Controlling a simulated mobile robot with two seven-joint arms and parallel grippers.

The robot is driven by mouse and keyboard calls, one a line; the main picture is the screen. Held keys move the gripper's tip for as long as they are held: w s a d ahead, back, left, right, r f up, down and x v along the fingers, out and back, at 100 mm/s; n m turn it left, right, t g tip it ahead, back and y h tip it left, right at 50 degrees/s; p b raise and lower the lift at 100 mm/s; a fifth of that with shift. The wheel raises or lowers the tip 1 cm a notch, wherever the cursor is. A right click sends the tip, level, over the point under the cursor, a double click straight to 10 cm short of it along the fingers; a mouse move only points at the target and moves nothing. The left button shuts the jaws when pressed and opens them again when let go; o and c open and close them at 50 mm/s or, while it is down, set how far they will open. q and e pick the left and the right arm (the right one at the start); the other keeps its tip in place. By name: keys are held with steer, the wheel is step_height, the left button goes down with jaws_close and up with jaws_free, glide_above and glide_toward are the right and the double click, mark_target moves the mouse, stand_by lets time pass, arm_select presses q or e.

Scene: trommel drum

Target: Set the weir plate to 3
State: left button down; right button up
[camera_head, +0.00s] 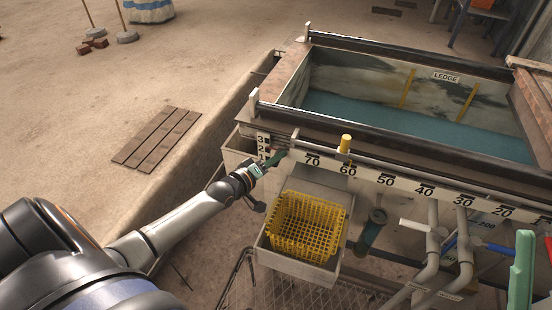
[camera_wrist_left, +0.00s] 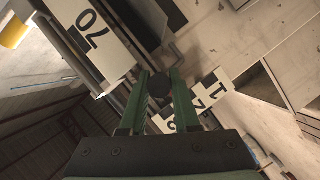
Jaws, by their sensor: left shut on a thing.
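A small number scale (camera_head: 262,145) marked 3, 2, 1 stands at the tank's near left corner, with 3 at the top. My left gripper (camera_head: 278,158) has dark green fingers and reaches in beside this scale. In the left wrist view the fingers (camera_wrist_left: 160,95) are shut on a dark round knob (camera_wrist_left: 160,86). The scale (camera_wrist_left: 203,103) shows just right of the fingers there, partly hidden by them. The weir plate itself is hard to make out, and I cannot read its setting.
A tank (camera_head: 390,112) of blue-green water lies behind, with a long ruler (camera_head: 385,180) along its front. A yellow basket (camera_head: 308,228) sits below, right of my left arm. Pipes and levers (camera_head: 433,250) crowd the right.

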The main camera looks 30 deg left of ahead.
arm_select(q)
step_height(320, 180, up, 3)
steer(key=shift+w+p, duration=0.1)
steer(key=shift+p, duration=0.75)
arm_select(e)
steer(key=r, duration=0.3)
steer(key=shift+d, duration=0.25)
steer(key=shift+f, duration=0.1)
arm_select(q)
steer(key=c, duration=0.9)
jaws_free()
steer(key=shift+r, duration=0.1)
steer(key=shift+o, duration=1.2)
